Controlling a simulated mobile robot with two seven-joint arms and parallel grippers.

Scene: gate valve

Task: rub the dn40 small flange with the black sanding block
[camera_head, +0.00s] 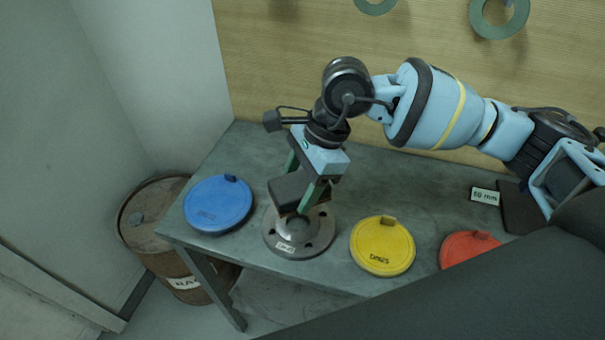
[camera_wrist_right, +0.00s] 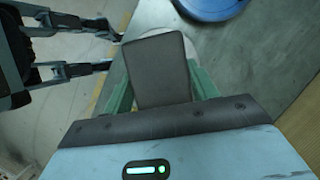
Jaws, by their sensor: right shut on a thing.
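My right gripper (camera_head: 307,200) points down with its green fingers shut on the black sanding block (camera_head: 290,187). The block also shows as a dark rounded slab between the fingers in the right wrist view (camera_wrist_right: 157,72). Below it, a grey metal flange (camera_head: 317,240) with bolt holes and a small white label lies flat near the table's front edge. The block overlaps the flange's back left part in the head view; I cannot tell whether they touch. In the right wrist view the block hides most of the flange. My left gripper does not show.
On the table (camera_head: 395,185) lie a blue disc (camera_head: 218,203) left of the flange, and a yellow disc (camera_head: 382,246) and a red disc (camera_head: 467,250) to its right. A labelled plate (camera_head: 485,196) is at the right. A rusty barrel (camera_head: 150,235) stands beyond the left edge.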

